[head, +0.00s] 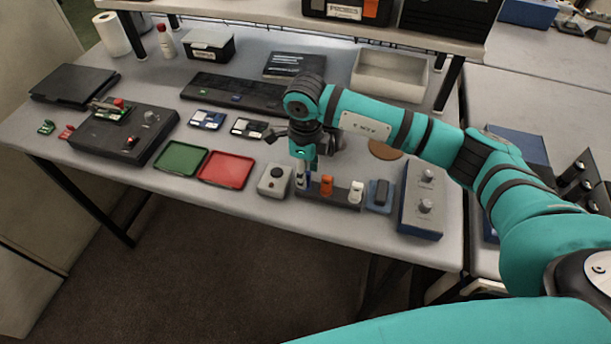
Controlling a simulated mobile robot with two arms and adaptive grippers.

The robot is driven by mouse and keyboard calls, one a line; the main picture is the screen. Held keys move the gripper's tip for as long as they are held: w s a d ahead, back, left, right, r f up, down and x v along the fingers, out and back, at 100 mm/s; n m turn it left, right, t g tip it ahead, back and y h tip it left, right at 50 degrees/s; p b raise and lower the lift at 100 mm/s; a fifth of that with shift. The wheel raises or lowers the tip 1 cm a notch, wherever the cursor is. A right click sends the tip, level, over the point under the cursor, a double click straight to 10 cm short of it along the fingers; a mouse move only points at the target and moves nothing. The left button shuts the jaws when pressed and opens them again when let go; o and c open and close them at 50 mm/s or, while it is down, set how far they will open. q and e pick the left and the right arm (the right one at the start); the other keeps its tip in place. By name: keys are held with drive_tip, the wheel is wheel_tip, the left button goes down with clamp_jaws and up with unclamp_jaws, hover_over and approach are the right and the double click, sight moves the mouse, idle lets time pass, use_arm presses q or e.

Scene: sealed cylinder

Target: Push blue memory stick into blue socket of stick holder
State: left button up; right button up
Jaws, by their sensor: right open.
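The dark stick holder (341,197) lies near the front edge of the table. An orange stick (327,185) and a white stick (356,190) stand upright in it. The blue memory stick (308,180) is upright at the holder's left end, partly hidden below my right gripper. I cannot tell how deep it sits, and the blue socket is hidden. My right gripper (304,158) points down right above the blue stick. It is open, and its fingers are small and partly hidden by its own body. My left gripper is not in view.
A grey box with a black knob (274,180) stands close left of the holder. A blue block with a dark top (379,195) and a two-knob box (421,200) stand to its right. Red (227,170) and green (181,158) trays lie further left. A keyboard (233,92) lies behind.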

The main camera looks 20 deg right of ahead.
wheel_tip(320, 180, up, 9)
drive_tip(key=shift+r, duration=0.1)
idle(0.6)
